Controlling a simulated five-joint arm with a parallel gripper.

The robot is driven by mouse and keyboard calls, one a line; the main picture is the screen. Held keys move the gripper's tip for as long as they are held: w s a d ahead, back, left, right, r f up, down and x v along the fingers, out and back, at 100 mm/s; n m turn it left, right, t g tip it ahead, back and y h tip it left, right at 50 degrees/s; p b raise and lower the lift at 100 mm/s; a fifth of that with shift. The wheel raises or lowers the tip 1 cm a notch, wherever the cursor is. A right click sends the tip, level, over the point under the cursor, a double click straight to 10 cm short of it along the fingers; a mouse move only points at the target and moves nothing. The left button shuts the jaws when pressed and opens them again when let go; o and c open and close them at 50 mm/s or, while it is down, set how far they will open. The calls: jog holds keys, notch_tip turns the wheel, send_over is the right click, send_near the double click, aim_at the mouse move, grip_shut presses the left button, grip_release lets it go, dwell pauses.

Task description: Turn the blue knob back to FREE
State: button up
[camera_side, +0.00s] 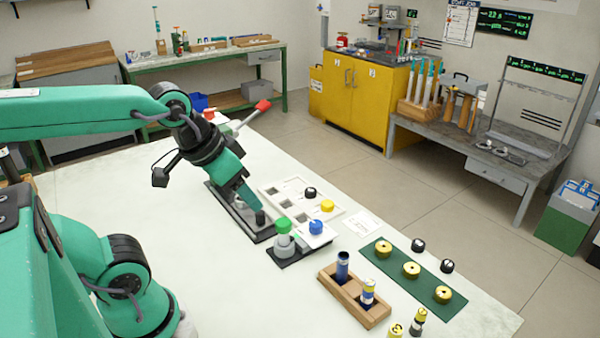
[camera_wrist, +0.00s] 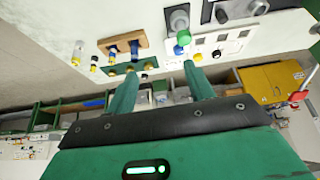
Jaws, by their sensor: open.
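The blue knob (camera_side: 316,227) sits at the near end of a white panel (camera_side: 335,212), beside a green-topped grey cylinder (camera_side: 284,240). A yellow knob (camera_side: 327,205) and a black knob (camera_side: 311,192) follow it along the panel. Any FREE marking is too small to read. My gripper (camera_side: 250,207) points down over a long dark tray, left of the panel and apart from the blue knob. In the wrist view, its two green fingers (camera_wrist: 160,84) are spread with nothing held between them.
A dark upright piece (camera_side: 260,217) stands in the tray (camera_side: 228,212) by my fingertips. A wooden block (camera_side: 375,317) holding two cylinders and a green mat (camera_side: 425,287) with yellow rings lie to the right.

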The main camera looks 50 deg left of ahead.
jog(key=w+n, duration=0.1)
jog(key=n+g, duration=0.5)
jog(key=n, duration=1.1)
send_over(316, 223)
jog(key=f, duration=1.2)
jog(key=shift+s, duration=0.2)
jog(key=shift+w+a+f+n+g, duration=0.1)
jog(key=shift+w+f+n+g, duration=0.15)
jog(key=shift+f+n+g, duration=0.1)
jog(key=shift+f, duration=0.1)
jog(key=shift+f, duration=3.8)
jog(key=c, duration=1)
